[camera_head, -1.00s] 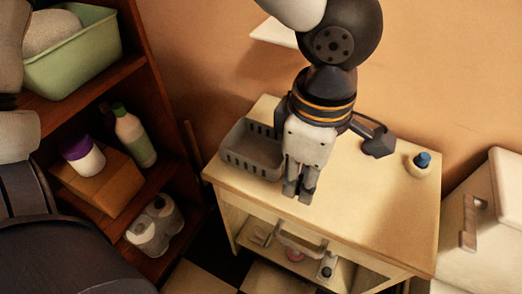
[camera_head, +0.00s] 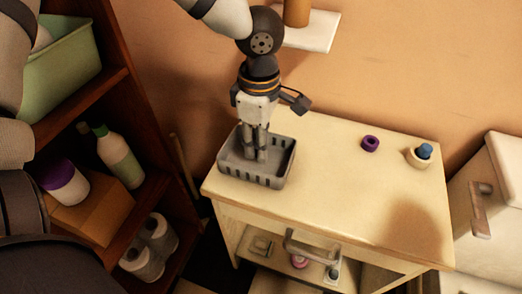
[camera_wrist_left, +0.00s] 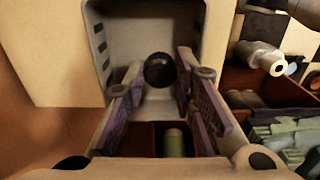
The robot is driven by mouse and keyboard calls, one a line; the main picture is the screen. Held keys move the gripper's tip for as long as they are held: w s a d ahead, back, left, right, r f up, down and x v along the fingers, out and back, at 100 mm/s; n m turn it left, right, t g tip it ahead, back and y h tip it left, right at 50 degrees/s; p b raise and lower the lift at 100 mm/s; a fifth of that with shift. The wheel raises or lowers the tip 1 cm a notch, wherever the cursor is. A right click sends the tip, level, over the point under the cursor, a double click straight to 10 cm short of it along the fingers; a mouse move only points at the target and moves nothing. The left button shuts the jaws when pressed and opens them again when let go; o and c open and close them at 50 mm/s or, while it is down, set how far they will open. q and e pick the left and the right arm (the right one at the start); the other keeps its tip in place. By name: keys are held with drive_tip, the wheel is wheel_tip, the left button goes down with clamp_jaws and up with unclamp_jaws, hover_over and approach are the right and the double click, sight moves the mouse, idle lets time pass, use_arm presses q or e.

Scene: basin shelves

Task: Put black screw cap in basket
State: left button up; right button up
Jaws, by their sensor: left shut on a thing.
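The grey plastic basket (camera_head: 268,180) stands at the left end of the wooden cabinet top. My left gripper (camera_head: 262,153) points down into it, its fingertips within the basket's outline. In the left wrist view a round black screw cap (camera_wrist_left: 158,70) shows between the finger pads of my left gripper (camera_wrist_left: 160,88), with the pale basket wall (camera_wrist_left: 165,22) behind it. My left gripper is shut on the cap. The fingers hide the cap in the head view. My right gripper is not in view.
A purple ring (camera_head: 370,143) and a cream pot with a blue top (camera_head: 419,157) stand on the right of the cabinet top (camera_head: 340,190). A dark wooden shelf with bottles is at left. A small white wall shelf (camera_head: 312,32) is behind my arm.

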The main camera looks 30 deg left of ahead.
sight(257, 162)
use_arm(q)
drive_tip(key=shift+w+a+f, duration=0.4)
drive_tip(key=shift+a+f, duration=0.1)
drive_tip(key=shift+f, duration=0.3)
wheel_tip(257, 162, down, 3)
drive_tip(key=shift+w+a+f+b, duration=0.15)
drive_tip(key=shift+f+b, duration=0.05)
drive_tip(key=shift+b, duration=0.15)
drive_tip(key=shift+r, duration=0.1)
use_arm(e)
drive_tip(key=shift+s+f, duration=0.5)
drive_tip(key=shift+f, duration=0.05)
use_arm(q)
drive_tip(key=o, duration=0.7)
wheel_tip(257, 162, up, 12)
drive_tip(key=shift+r+p, duration=0.1)
drive_tip(key=shift+p, duration=0.8)
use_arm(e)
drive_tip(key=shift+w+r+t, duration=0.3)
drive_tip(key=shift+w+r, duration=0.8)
